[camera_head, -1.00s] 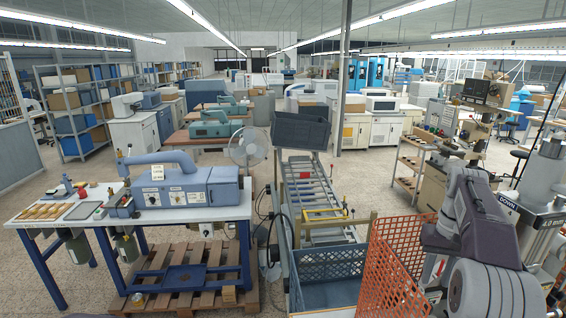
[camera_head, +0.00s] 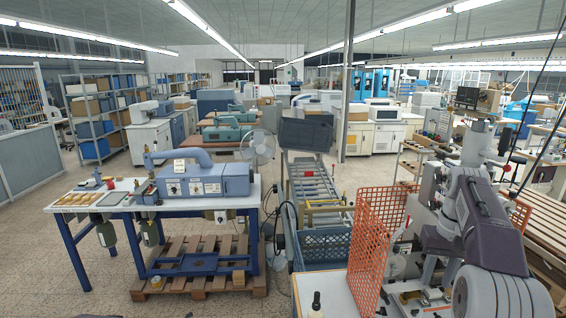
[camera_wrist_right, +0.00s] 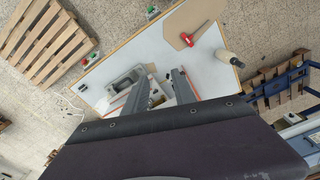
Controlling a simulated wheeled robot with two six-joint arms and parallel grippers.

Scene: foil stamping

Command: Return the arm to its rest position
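My right arm (camera_head: 487,225) is at the lower right of the head view, its dark link raised and bent. In the right wrist view my right gripper (camera_wrist_right: 163,80) points down with its two grey fingers apart. I see nothing held between them. Beneath them are a white worktable (camera_wrist_right: 190,45) and a grey fixture (camera_wrist_right: 125,84), partly hidden by the fingers. Where the right fingertips are in the head view I cannot tell.
An orange mesh panel (camera_head: 373,235) stands beside my arm. The blue stamping machine (camera_head: 205,182) is on a bench at left. Floor (camera_head: 60,275) is free at lower left.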

